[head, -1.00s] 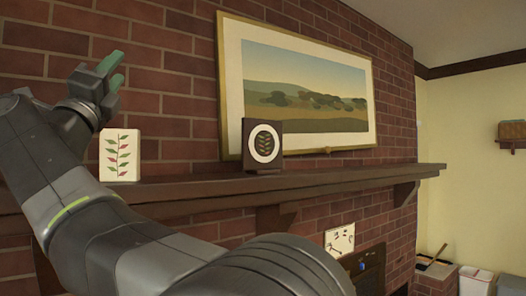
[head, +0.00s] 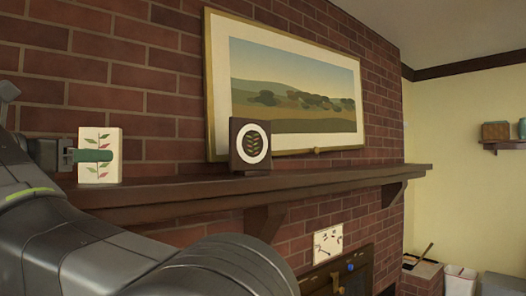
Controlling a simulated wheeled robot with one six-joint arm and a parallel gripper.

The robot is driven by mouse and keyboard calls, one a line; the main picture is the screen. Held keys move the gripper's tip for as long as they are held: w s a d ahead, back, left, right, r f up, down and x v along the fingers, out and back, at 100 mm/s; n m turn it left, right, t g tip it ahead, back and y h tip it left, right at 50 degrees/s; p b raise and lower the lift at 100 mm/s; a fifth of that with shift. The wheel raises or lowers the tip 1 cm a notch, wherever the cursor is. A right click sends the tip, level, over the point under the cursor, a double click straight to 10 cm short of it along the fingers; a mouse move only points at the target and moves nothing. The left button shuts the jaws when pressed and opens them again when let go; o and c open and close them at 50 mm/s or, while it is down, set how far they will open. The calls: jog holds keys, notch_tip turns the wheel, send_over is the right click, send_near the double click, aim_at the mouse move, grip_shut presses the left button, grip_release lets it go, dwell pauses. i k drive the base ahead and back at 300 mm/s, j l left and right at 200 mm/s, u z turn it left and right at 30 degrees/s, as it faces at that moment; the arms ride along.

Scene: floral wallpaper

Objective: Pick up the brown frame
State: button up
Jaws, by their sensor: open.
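The brown frame (head: 250,144) is a small dark square with a white ring and a leaf motif inside. It stands upright on the brown wooden mantel shelf (head: 300,181), in front of the lower left part of a large landscape picture. My gripper (head: 108,156) is at the left, pointing right, with green fingertips. It is well to the left of the brown frame, apart from it, and open with nothing visibly held. It overlaps a white leaf-patterned block (head: 101,136) in the picture; I cannot tell whether they touch.
The gold-edged landscape picture (head: 290,90) is on the brick wall behind the shelf. The shelf between the white block and the brown frame is clear, as is its right end. A wall shelf with a basket (head: 496,131) is at the far right.

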aim_at(250, 139)
jog(key=i+z, duration=0.4)
jog(key=i+j+z, duration=0.15)
jog(key=z, duration=0.25)
jog(key=i+j+z, duration=0.1)
jog(key=j, duration=0.25)
jog(key=i+l, duration=0.05)
jog(key=i, duration=0.05)
